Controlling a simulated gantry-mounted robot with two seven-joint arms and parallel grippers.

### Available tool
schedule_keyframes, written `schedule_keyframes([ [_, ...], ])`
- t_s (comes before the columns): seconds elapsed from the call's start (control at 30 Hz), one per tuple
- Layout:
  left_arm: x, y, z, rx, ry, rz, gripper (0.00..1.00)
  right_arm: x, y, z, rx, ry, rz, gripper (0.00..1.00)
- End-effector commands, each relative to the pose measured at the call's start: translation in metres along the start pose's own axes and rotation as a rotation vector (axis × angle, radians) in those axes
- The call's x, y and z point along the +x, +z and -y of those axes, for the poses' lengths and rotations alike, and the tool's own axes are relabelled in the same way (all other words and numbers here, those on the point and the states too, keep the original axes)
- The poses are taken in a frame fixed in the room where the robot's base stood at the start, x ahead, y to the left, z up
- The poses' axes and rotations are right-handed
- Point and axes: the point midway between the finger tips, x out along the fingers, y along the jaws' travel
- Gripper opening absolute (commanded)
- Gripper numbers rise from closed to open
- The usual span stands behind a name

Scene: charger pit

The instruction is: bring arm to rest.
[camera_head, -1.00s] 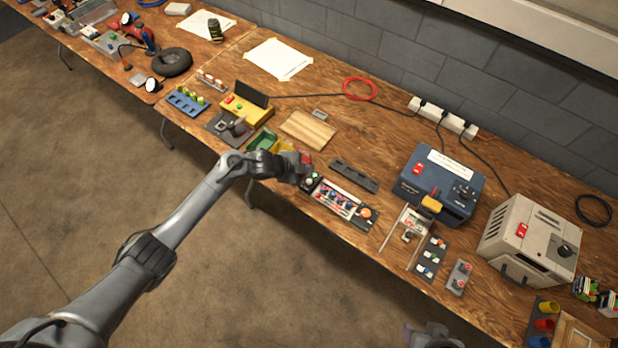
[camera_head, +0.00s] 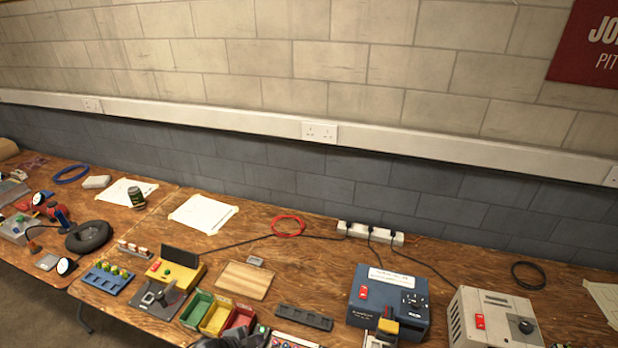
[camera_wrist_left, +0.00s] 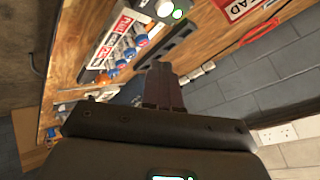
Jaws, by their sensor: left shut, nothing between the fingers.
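My left gripper (camera_head: 238,340) shows only as a dark piece at the bottom edge of the head view, in front of the bins. In the left wrist view its two dark fingers (camera_wrist_left: 162,84) are together with nothing between them. They appear over the workbench (camera_wrist_left: 200,55), near a dark slotted tray (camera_wrist_left: 168,48) and a panel with coloured knobs (camera_wrist_left: 122,45). Most of my left arm is outside the head view. My right gripper is not in view.
Red, yellow and green bins (camera_head: 215,318) stand by the bench's front edge. A wooden board (camera_head: 245,280), a blue charger (camera_head: 390,300) and a grey box (camera_head: 497,318) stand on the bench (camera_head: 325,275). A power strip (camera_head: 370,233) lies by the wall.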

Motion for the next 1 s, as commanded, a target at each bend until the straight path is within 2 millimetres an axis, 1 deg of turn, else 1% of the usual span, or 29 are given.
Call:
schedule_keyframes([
  [0.03, -0.006, -0.005, -0.021, -0.045, -0.006, 0.023, 0.00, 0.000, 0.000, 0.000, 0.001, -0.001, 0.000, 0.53],
  [0.07, -0.011, -0.007, -0.031, -0.079, -0.015, 0.042, 0.00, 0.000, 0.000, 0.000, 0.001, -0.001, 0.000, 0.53],
  [0.1, -0.020, -0.009, -0.044, -0.133, -0.026, 0.073, 0.00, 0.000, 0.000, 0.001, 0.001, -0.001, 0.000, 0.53],
  [0.17, -0.039, -0.010, -0.064, -0.227, -0.044, 0.121, 0.00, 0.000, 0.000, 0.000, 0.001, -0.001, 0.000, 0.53],
  [0.2, -0.054, -0.009, -0.077, -0.298, -0.055, 0.158, 0.00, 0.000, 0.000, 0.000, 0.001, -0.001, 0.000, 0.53],
  [0.27, -0.080, -0.007, -0.095, -0.409, -0.067, 0.213, 0.00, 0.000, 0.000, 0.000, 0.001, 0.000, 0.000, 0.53],
  [0.3, -0.097, -0.004, -0.106, -0.481, -0.072, 0.248, 0.00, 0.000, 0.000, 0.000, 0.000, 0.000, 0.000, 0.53],
  [0.37, -0.122, 0.000, -0.121, -0.581, -0.078, 0.297, 0.00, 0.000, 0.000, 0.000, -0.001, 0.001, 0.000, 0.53],
  [0.4, -0.139, 0.002, -0.131, -0.643, -0.078, 0.326, 0.00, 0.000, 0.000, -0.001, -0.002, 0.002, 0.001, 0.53],
  [0.47, -0.161, 0.006, -0.143, -0.729, -0.078, 0.369, 0.00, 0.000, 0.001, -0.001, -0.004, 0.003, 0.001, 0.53],
  [0.5, -0.176, 0.008, -0.152, -0.782, -0.076, 0.394, 0.00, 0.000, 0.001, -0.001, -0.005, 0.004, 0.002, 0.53],
  [0.67, -0.232, 0.014, -0.181, -0.978, -0.064, 0.488, 0.00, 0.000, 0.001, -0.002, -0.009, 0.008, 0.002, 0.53],
  [0.7, -0.245, 0.015, -0.188, -1.024, -0.060, 0.509, 0.00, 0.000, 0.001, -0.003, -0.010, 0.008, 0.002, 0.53],
  [0.77, -0.265, 0.016, -0.198, -1.090, -0.053, 0.541, 0.00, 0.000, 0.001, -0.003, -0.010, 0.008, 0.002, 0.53],
  [0.8, -0.278, 0.010, -0.192, -1.102, -0.053, 0.546, 0.00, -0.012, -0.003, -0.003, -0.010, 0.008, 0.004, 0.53],
  [1.0, -0.306, -0.012, -0.169, -1.091, -0.054, 0.543, 0.00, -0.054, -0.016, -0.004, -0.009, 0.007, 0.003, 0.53],
])
